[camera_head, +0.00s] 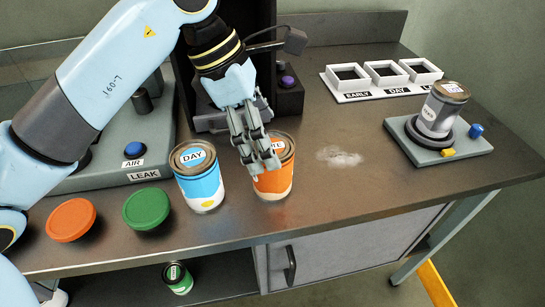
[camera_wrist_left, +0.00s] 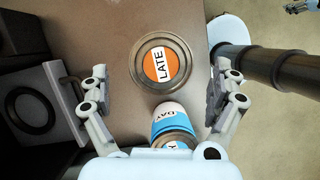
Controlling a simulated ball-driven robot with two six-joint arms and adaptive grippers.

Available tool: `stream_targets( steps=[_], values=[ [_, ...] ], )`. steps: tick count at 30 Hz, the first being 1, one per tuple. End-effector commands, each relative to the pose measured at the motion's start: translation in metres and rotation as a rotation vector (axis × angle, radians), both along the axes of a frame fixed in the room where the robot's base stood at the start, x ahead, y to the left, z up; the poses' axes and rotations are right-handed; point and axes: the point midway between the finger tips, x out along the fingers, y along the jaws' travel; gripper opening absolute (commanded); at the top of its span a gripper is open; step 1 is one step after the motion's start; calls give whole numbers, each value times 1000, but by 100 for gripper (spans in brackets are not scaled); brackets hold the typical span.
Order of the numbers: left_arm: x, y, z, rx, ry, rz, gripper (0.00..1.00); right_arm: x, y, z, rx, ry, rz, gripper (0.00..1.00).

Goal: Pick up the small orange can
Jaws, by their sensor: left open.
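The small orange can (camera_head: 273,184) stands upright on the bench, marked with a white and orange band; its lid reads LATE in the left wrist view (camera_wrist_left: 160,62). My left gripper (camera_head: 261,164) is over the can from above, its fingers overlapping the can's top in the head view. In the left wrist view the left gripper (camera_wrist_left: 159,88) is open, with one finger on each side of the view and the lid between and slightly ahead of them. I cannot tell whether a finger touches the can. A small jointed part at the wrist view's upper right corner looks like my right gripper (camera_wrist_left: 300,6).
A blue DAY can (camera_head: 201,188) stands close left of the orange can. Orange (camera_head: 71,220) and green (camera_head: 146,208) discs lie further left. A grey can (camera_head: 441,110) sits tilted on a device at right. A tray with square openings (camera_head: 385,92) stands behind.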

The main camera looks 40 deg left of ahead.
Motion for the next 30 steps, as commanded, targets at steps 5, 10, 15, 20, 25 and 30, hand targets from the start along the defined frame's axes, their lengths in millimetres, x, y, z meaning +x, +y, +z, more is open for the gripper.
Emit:
stream_targets(
  steps=[5,10,15,20,25,30],
  values=[
    [4,-6,-17,0,0,0,95,-17,-10,1,-12,26,3,40],
    [8,-15,-34,-3,5,1,95,-14,-12,9,-14,22,3,40],
    [14,-22,-58,-1,2,0,95,-5,-7,13,-9,7,3,40],
    [16,-24,-66,2,0,-1,95,-4,-2,13,-2,5,0,40],
    [16,-24,-66,2,-1,-1,92,-4,4,12,4,5,-1,40],
    [16,-24,-65,2,-1,-1,70,-5,2,12,3,6,-1,40]
  ],
)
